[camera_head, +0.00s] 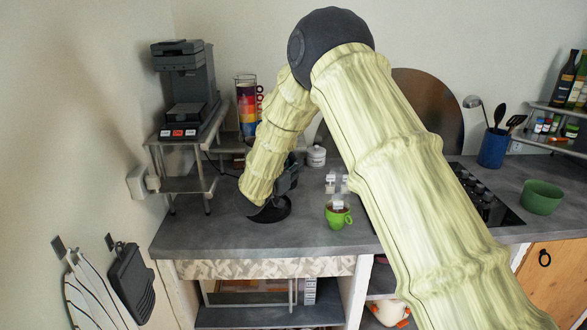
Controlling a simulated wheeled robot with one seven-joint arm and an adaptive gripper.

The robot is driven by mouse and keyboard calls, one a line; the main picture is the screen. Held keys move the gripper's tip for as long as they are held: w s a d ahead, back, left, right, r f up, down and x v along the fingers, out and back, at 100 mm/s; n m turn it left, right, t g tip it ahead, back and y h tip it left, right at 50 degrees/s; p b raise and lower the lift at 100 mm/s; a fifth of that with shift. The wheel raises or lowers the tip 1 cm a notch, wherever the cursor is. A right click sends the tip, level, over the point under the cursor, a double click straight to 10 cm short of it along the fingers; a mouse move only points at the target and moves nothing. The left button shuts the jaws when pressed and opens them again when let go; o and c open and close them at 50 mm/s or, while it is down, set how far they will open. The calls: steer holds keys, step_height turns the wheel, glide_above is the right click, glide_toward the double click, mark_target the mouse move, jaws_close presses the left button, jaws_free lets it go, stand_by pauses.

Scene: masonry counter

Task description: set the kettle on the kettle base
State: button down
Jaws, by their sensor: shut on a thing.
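My gripper (289,176) is a dark shape just above and behind the disc, largely hidden by my own forearm. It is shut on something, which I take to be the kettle. The kettle itself cannot be made out clearly behind my arm. Whether it touches the disc, and whether it is upright, cannot be told.
A green mug (338,217) stands close to the right of the disc. A coffee machine (187,85) stands on a metal rack at left. A white lidded jar (316,156) and a stack of coloured cups (247,105) are behind. A green bowl (541,197) is at right.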

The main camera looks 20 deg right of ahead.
mark_target(294, 186)
steer(key=shift+d+f+b, duration=0.25)
steer(key=shift+f+b, duration=0.1)
steer(key=shift+f, duration=0.15)
steer(key=shift+f+b, duration=1.1)
steer(key=shift+f, duration=1.05)
steer(key=shift+s+a+f, duration=0.1)
steer(key=shift+s+f, duration=0.05)
steer(key=shift+f, duration=0.45)
stand_by(0.3)
steer(key=c, duration=1.6)
jaws_free()
steer(key=shift+c, duration=0.2)
steer(key=shift+s+f, duration=0.1)
steer(key=shift+f, duration=0.1)
steer(key=shift+v, duration=0.85)
steer(key=v, duration=0.9)
steer(key=shift+a+p, duration=0.15)
steer(key=shift+p, duration=0.2)
steer(key=shift+r, duration=0.15)
